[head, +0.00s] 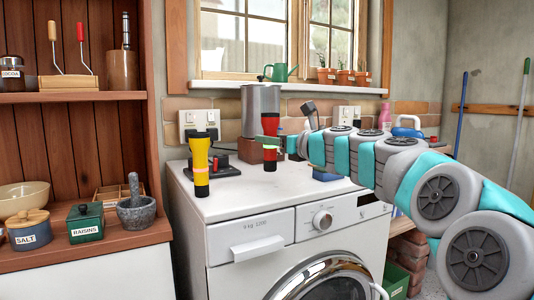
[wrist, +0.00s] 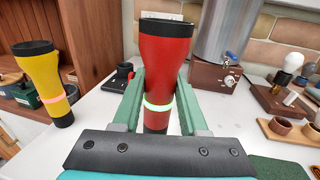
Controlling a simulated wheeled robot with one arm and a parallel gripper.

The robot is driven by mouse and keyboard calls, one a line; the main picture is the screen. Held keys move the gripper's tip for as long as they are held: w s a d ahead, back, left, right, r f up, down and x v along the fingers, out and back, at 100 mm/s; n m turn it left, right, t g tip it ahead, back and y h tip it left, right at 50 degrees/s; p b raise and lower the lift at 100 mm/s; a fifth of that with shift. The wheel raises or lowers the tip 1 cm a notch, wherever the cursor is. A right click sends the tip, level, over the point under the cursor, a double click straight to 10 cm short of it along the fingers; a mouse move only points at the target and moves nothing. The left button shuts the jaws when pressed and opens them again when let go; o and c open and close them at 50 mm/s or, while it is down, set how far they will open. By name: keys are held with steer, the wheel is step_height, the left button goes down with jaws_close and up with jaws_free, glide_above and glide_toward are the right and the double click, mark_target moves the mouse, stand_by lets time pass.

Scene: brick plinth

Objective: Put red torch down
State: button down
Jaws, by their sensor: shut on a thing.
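The red torch (head: 270,133) stands upright over the top of the white washing machine (head: 232,200), with a black head, black foot and a glowing green ring. It also shows in the wrist view (wrist: 165,65). My gripper (head: 268,141) is shut on the red torch around its middle, one green finger on each side in the wrist view (wrist: 158,95). The torch's foot looks to be at or just above the machine top; I cannot tell if it touches. A yellow torch (head: 200,155) with an orange ring stands upright to the left.
A metal urn (head: 260,107) on a brown base and a dark device (head: 223,166) with cable stand behind. Small cups on a wooden tray (wrist: 288,135) are at the right in the wrist view.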

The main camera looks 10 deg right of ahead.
steer(key=w+f+b, duration=0.1)
steer(key=w+f, duration=0.3)
steer(key=shift+w+b, duration=0.25)
steer(key=shift+b, duration=0.15)
steer(key=shift+r, duration=0.1)
steer(key=shift+c, duration=2.2)
jaws_free()
